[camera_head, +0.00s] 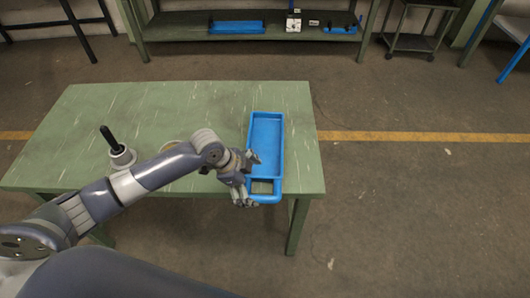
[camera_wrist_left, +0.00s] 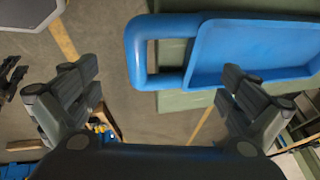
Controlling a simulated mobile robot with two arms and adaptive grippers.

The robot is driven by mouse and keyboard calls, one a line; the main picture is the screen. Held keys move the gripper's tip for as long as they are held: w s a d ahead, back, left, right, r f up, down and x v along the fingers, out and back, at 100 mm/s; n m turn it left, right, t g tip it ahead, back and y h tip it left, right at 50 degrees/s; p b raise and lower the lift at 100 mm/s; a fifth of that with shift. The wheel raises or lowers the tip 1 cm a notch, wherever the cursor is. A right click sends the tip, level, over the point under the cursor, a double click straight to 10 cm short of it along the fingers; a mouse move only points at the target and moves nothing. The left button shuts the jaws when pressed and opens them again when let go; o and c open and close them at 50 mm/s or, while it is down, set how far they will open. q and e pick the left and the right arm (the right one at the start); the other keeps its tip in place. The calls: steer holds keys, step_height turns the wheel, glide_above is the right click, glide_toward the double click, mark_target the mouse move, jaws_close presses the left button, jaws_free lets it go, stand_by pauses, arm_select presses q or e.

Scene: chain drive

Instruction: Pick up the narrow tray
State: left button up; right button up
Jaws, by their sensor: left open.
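The narrow tray (camera_head: 266,138) is blue and long, with a loop handle at its near end. It lies empty on the green table (camera_head: 95,110) near the right side, its handle at the front edge. My left gripper (camera_head: 249,179) is open at the handle end of the tray, over its left side. In the left wrist view the gripper (camera_wrist_left: 160,92) has its fingers wide apart with nothing between them. The tray (camera_wrist_left: 255,50) and its handle fill the upper right there, beyond the fingers. My right gripper is not in view.
A grey round part with a black upright handle (camera_head: 118,150) stands on the table at left. A ring-like part behind my left arm is partly hidden. A shelf (camera_head: 180,28) at the back holds another blue tray (camera_head: 236,27) and small parts. The floor at right is clear.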

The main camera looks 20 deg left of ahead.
mark_target(265, 192)
arm_select(q)
steer(key=shift+p+x, duration=0.85)
steer(key=shift+x, duration=2.15)
steer(key=shift+w+r, duration=0.1)
steer(key=c, duration=2)
steer(key=shift+w+r, duration=0.2)
steer(key=shift+w, duration=0.1)
steer(key=shift+c, duration=0.8)
steer(key=shift+d, duration=0.1)
